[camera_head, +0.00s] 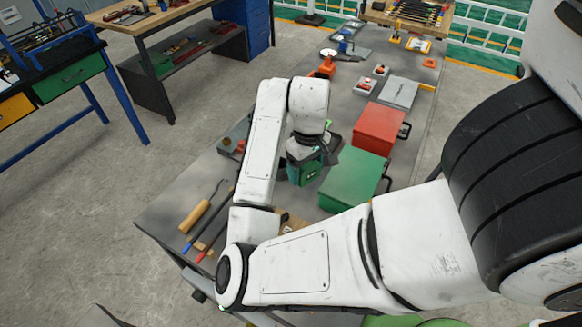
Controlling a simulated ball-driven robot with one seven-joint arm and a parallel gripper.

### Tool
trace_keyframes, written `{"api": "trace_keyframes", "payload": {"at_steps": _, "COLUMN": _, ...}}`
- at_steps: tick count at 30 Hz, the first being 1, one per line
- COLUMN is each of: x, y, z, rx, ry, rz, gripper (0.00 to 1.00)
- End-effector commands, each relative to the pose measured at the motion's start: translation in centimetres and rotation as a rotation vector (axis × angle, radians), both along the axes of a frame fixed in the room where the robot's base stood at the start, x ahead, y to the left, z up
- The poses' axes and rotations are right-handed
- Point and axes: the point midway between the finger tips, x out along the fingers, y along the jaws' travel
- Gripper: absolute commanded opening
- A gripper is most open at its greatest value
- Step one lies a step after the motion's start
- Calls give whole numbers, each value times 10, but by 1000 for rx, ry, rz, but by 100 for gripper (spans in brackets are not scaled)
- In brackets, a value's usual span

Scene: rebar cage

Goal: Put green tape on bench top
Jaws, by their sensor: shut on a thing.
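The green tape (304,172) is a dark green, boxy thing with a light marking, like a tape measure. My gripper (304,153), at the end of my white arm, is shut on it. The tape appears above the grey bench top (232,174), just left of a green case. Whether it touches the bench cannot be told. My wrist hides most of the gripper's fingers.
The green case (350,182) and a red case (379,128) stand on the bench to the right. A wooden-handled tool (194,217) lies front left. Small tools and a grey box (399,92) crowd the far end. Bare bench shows at left.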

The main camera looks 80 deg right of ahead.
Motion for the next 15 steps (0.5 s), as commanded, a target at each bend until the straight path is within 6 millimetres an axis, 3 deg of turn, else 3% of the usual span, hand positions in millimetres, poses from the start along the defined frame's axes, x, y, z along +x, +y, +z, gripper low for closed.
{"api": "trace_keyframes", "payload": {"at_steps": 3, "x": 20, "y": -11, "z": -13, "rx": -1, "ry": 8, "rz": 3, "gripper": 30}}
{"api": "trace_keyframes", "payload": {"at_steps": 15, "x": 50, "y": -24, "z": -55, "rx": 1, "ry": 1, "rz": -1, "gripper": 30}}
